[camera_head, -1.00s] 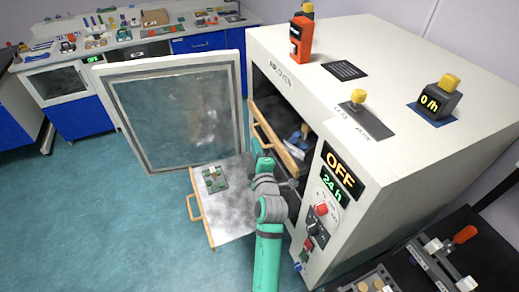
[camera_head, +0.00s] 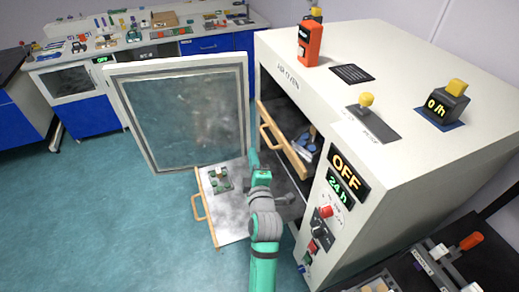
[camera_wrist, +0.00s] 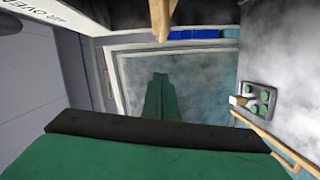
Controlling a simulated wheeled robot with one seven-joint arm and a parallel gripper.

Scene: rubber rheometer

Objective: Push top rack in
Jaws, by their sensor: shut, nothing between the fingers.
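The top rack (camera_head: 290,152) has a wooden front with a bar handle. It sticks a little out of the open oven (camera_head: 345,130), and blue items lie on it inside. My gripper (camera_head: 252,153) is shut and empty, in front of the oven, just left of and below the top rack's front. I see no clear contact. In the wrist view the closed fingers (camera_wrist: 160,98) point toward the open oven door (camera_wrist: 208,70). A piece of wood (camera_wrist: 160,15), perhaps part of the top rack, shows at the top edge there.
The lower rack (camera_head: 235,225) is pulled far out below my gripper, with a green fixture (camera_head: 219,180) on it; it also shows in the wrist view (camera_wrist: 290,70). The oven door (camera_head: 180,115) stands wide open at left. The floor at left is clear.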

